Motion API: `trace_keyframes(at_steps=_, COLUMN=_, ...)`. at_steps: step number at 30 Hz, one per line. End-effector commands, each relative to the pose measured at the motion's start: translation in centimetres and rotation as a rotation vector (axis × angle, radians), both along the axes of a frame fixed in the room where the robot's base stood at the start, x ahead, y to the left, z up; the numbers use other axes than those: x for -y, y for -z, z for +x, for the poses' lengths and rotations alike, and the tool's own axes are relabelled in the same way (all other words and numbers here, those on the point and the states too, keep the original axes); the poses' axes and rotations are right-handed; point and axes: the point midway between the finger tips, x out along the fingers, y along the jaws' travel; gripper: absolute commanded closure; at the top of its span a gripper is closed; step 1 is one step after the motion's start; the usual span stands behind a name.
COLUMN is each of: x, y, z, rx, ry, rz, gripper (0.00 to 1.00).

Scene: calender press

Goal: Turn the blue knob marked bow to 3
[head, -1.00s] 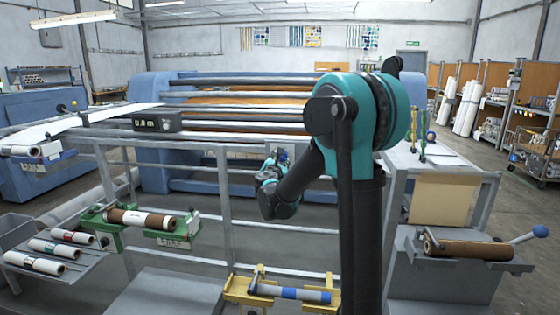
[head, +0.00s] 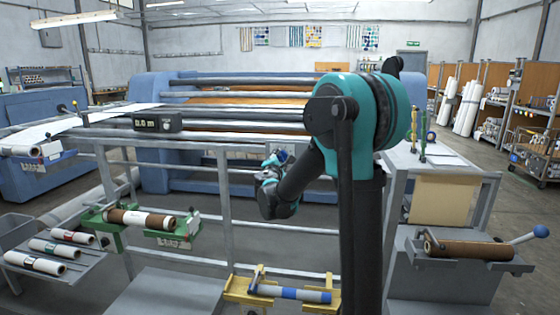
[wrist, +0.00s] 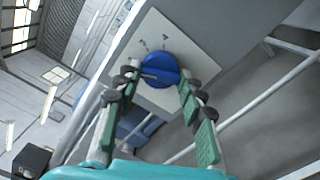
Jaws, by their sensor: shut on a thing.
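The blue knob (wrist: 160,70) is round with a raised grip bar across it. It sits on a pale plate (wrist: 185,38) with small dark marks around the knob, too small to read. My gripper (wrist: 160,78) has one finger on each side of the knob and is shut on it. In the head view my gripper (head: 272,168) is at the grey panel on the frame of the press, and my arm partly hides the knob there.
A grey box with a digital display (head: 158,122) stands on the rail to the left. Below are a green cradle (head: 95,217) with a brown roll and a yellow cradle (head: 235,290) with a blue-and-grey roll. Grey frame rails surround the panel.

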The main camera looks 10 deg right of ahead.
Motion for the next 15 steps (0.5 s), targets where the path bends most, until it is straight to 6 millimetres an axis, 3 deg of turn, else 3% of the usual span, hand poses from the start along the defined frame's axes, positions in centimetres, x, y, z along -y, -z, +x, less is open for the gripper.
trace_keyframes(at_steps=15, x=0.02, y=-0.06, z=-0.06, rx=0.147, ry=0.001, rz=0.455, gripper=0.9)
